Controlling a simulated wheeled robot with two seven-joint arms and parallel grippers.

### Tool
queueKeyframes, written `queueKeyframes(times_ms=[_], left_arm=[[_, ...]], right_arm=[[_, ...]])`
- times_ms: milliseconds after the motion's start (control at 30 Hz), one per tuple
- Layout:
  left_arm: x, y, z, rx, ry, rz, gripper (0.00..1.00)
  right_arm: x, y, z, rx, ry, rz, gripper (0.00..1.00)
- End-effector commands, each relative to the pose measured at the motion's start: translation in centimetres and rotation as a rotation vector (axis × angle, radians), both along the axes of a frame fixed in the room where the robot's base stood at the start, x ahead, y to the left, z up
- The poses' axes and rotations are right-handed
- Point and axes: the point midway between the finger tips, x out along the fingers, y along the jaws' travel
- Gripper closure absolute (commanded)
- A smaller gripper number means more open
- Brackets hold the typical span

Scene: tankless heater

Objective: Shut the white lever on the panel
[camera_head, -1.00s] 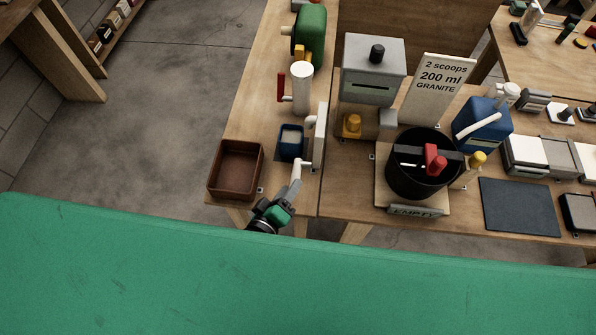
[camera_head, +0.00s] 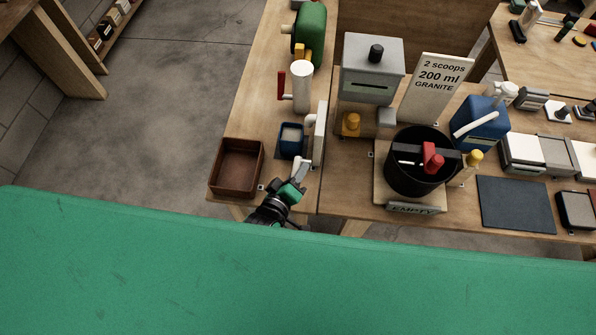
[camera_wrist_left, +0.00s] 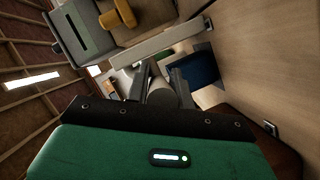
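The white panel (camera_head: 320,134) stands upright at the edge of the left bench in the head view. In the left wrist view the panel (camera_wrist_left: 160,43) is a pale slab crossing above the fingers. A rounded lever (camera_wrist_left: 162,92), grey in the shade, lies between the two fingers of my left gripper (camera_wrist_left: 160,84). The fingers are apart, one on each side of it; firm contact cannot be made out. In the head view my left gripper (camera_head: 301,172) is just below the panel and mostly covers the lever. My right gripper is not in view.
A blue cup (camera_head: 291,140) stands left of the panel under a white spout (camera_head: 309,120). A brown tray (camera_head: 236,167) is left of my gripper. A black pot (camera_head: 405,180) and a grey box (camera_head: 373,70) stand on the right bench. A green surface (camera_head: 280,285) fills the foreground.

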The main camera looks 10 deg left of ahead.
Motion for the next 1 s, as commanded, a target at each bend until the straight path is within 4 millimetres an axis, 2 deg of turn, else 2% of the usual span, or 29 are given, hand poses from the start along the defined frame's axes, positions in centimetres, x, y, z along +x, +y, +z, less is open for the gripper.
queueKeyframes(times_ms=[233, 333, 1000], left_arm=[[0.0, 0.0, -0.1, 0.001, -0.002, 0.0, 1.0], [0.0, 0.0, -0.5, 0.001, -0.021, -0.001, 1.0], [0.5, 0.0, -2.0, 0.002, -0.411, -0.002, 1.0]], right_arm=[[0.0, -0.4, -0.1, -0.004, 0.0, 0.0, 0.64], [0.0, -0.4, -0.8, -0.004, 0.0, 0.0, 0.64], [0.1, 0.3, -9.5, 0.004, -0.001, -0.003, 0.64]])
